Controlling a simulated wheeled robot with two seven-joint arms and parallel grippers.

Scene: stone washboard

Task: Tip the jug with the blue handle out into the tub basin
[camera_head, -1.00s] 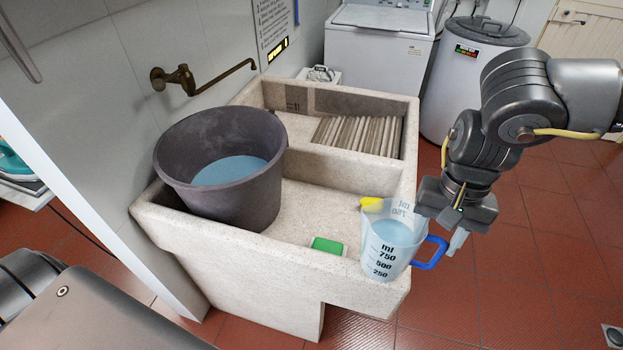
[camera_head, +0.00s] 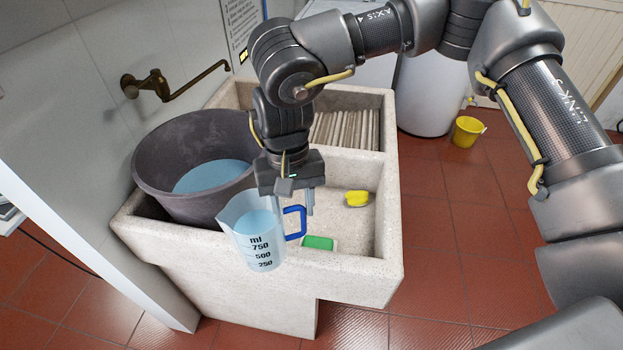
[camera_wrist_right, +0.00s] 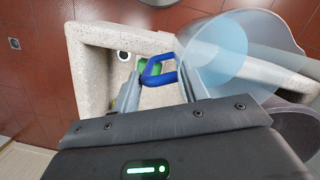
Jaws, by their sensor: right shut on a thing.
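The clear jug (camera_head: 256,243) with measuring marks holds pale blue water and is close to upright. My right gripper (camera_head: 300,205) is shut on its blue handle (camera_head: 297,222), which sits between the fingers in the wrist view (camera_wrist_right: 160,82). The jug is held up in front of the large grey bucket (camera_head: 150,185), overlapping the stone tub's front wall in the head view. The tub basin (camera_head: 350,228) is the front compartment; the bucket stands at its left and hides part of it. My left gripper is not in view.
The bucket holds blue water (camera_head: 215,174). A yellow object (camera_head: 357,198) and a green block (camera_head: 318,243) lie at the tub. The ribbed washboard (camera_head: 345,130) is in the rear compartment. A brass tap (camera_head: 155,85) juts from the wall. The basin's right part is mostly free.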

